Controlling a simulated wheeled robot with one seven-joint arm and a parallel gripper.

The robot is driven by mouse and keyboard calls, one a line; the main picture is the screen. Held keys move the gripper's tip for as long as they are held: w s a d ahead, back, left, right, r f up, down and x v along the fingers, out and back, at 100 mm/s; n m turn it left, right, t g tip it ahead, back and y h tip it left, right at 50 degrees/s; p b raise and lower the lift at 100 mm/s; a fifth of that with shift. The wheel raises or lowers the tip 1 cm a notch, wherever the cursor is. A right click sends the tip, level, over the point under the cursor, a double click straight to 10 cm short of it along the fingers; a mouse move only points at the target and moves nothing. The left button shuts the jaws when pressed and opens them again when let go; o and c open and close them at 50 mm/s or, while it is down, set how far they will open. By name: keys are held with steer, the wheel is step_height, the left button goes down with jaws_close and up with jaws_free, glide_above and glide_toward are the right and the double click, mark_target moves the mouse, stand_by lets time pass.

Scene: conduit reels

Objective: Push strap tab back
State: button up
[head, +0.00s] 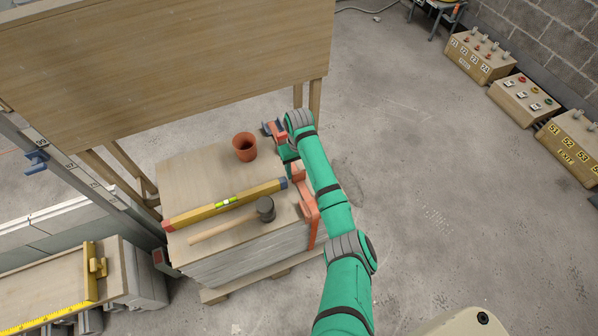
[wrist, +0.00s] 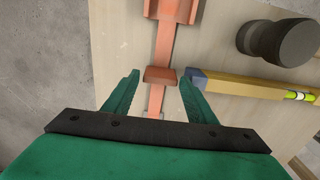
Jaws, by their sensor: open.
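An orange strap (wrist: 163,48) lies across the top of the wooden sheet stack. Its raised brown-orange tab (wrist: 160,75) shows in the middle of the wrist view. My gripper (wrist: 159,80) is open, with one green finger on each side of the tab and a visible gap on both sides. I cannot tell how far the fingertips are above the boards. In the head view, my gripper (head: 287,153) points down over the stack's right edge, and the orange strap (head: 309,205) runs down the near side. The tab is partly hidden there.
A yellow level (wrist: 248,86) lies close to the right finger. A mallet (head: 264,208) lies nearer, and a terracotta pot (head: 244,147) stands farther back on the stack (head: 190,160). A large wooden panel (head: 170,60) rises behind.

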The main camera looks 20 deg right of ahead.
mark_target(299, 176)
steer(key=shift+f, duration=1.1)
